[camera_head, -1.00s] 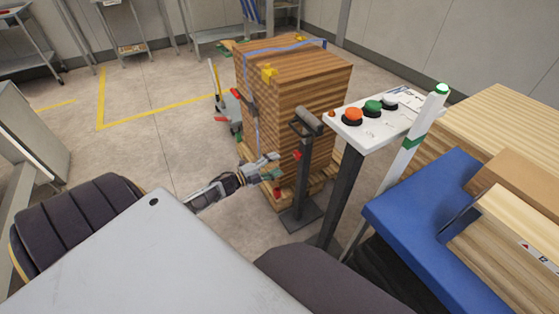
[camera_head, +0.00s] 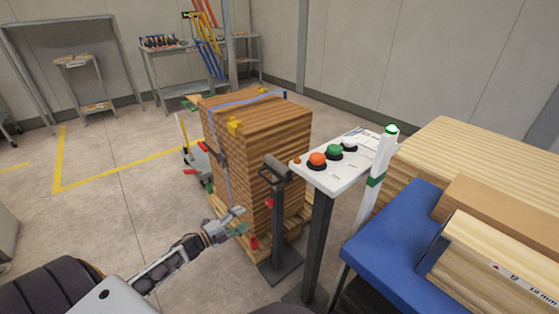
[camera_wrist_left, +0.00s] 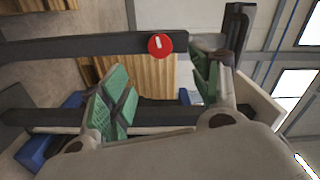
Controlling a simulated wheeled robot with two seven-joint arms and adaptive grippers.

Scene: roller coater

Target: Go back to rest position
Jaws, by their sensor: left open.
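My left gripper (camera_head: 232,226) reaches in from the lower left in the head view, low in front of the strapped wood stack (camera_head: 258,130). In the left wrist view its green-padded fingers (camera_wrist_left: 160,95) stand apart with nothing between them. A dark post (camera_head: 278,215) with a red knob (camera_head: 269,203) stands just right of the gripper. The red knob also shows beyond the fingers in the left wrist view (camera_wrist_left: 160,45). I cannot tell whether the gripper touches anything. My right gripper is not in view.
A white control panel (camera_head: 325,178) with orange and green buttons stands on a post at the centre right. A blue machine surface (camera_head: 395,240) with boards lies at the right. Shelves and a workbench (camera_head: 175,78) stand at the back. Open floor (camera_head: 110,200) lies at the left.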

